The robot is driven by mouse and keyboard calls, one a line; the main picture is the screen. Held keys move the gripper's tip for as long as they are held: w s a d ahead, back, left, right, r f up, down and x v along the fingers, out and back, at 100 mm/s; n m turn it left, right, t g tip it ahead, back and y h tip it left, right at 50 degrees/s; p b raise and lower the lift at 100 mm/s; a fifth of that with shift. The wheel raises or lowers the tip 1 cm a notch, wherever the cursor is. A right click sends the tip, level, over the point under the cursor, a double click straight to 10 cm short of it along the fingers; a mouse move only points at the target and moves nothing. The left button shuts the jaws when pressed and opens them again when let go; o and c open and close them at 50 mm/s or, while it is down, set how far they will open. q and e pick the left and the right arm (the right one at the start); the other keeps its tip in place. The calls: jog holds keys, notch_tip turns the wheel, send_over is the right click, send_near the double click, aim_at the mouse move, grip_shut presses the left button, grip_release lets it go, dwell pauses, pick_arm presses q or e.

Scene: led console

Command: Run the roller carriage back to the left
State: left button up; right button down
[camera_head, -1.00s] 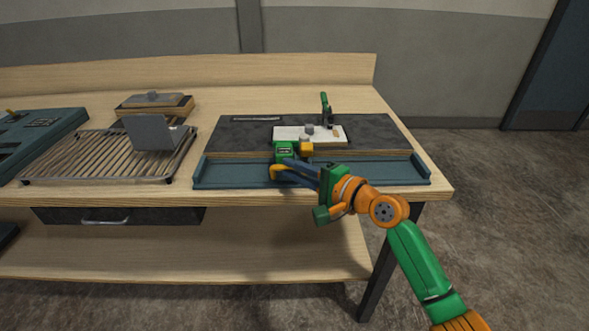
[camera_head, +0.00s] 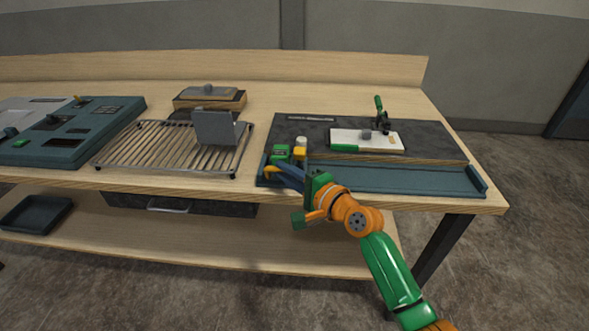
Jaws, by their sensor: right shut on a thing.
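The roller carriage (camera_head: 281,153), a small green block with a yellow part beside it, sits at the left end of the long blue-grey rail tray (camera_head: 400,180) along the table's front. My right gripper (camera_head: 272,171) reaches in from the lower right and is shut at the carriage's front side. Its fingers and wrist partly cover the carriage and the tray's left end, so the exact grip is hard to see. My left gripper is not in view.
Behind the tray lies a dark slab (camera_head: 440,138) with a white plate (camera_head: 350,137) and a green upright lever clamp (camera_head: 380,108). A wire rack (camera_head: 130,155) with a grey bracket (camera_head: 214,127) stands left of the tray. A teal console (camera_head: 80,140) is farther left. The tray right of the carriage is clear.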

jog(key=shift+a+r, duration=0.15)
jog(key=shift+a, duration=0.2)
jog(key=c, duration=0.8)
grip_release()
jog(key=shift+w, duration=0.1)
jog(key=shift+c, duration=0.2)
jog(key=shift+a, duration=0.15)
jog(key=f+p+v, duration=0.1)
jog(key=v, duration=0.6)
jog(key=shift+r, duration=0.35)
